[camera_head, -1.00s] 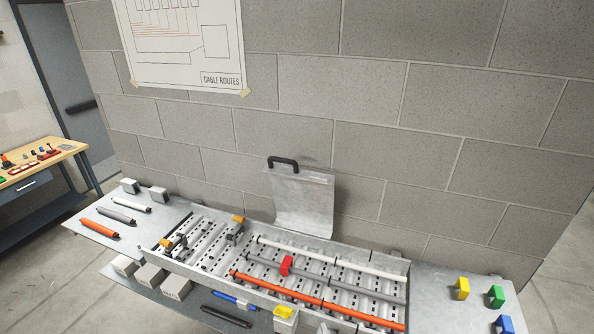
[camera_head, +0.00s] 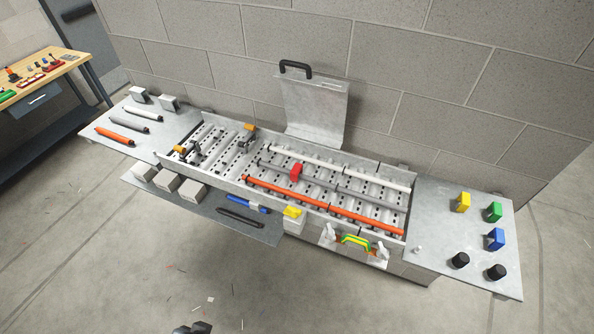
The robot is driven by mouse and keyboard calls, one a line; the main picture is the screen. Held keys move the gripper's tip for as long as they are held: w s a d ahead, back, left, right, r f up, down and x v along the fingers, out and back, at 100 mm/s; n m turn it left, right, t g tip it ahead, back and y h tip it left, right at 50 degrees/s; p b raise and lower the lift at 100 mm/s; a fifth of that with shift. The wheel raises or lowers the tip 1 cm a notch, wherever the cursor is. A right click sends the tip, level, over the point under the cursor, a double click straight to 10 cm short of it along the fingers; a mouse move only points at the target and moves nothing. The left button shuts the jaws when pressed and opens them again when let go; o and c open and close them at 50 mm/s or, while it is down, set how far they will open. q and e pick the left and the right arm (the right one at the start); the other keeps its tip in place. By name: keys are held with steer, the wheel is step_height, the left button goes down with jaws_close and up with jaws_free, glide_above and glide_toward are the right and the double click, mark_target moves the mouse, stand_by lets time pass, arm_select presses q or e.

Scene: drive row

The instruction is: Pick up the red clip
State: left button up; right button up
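The red clip (camera_head: 296,172) is a small block in the long metal tray (camera_head: 228,180). It sits on the grey cable (camera_head: 325,182), between a white cable (camera_head: 340,167) and an orange cable (camera_head: 320,205). Nothing of mine is near it. A small dark part (camera_head: 193,328), which looks like the tip of my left gripper, shows at the bottom edge. Too little shows to tell if it is open. My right gripper is not in view.
Yellow (camera_head: 463,202), green (camera_head: 494,212) and blue (camera_head: 496,239) clips stand on the right plate, near two black knobs (camera_head: 460,260). An upright metal flap (camera_head: 314,105) stands behind the tray. Several white blocks (camera_head: 167,181) are at front left.

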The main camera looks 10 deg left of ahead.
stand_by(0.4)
arm_select(q)
steer(key=o, duration=0.9)
steer(key=shift+o, duration=0.2)
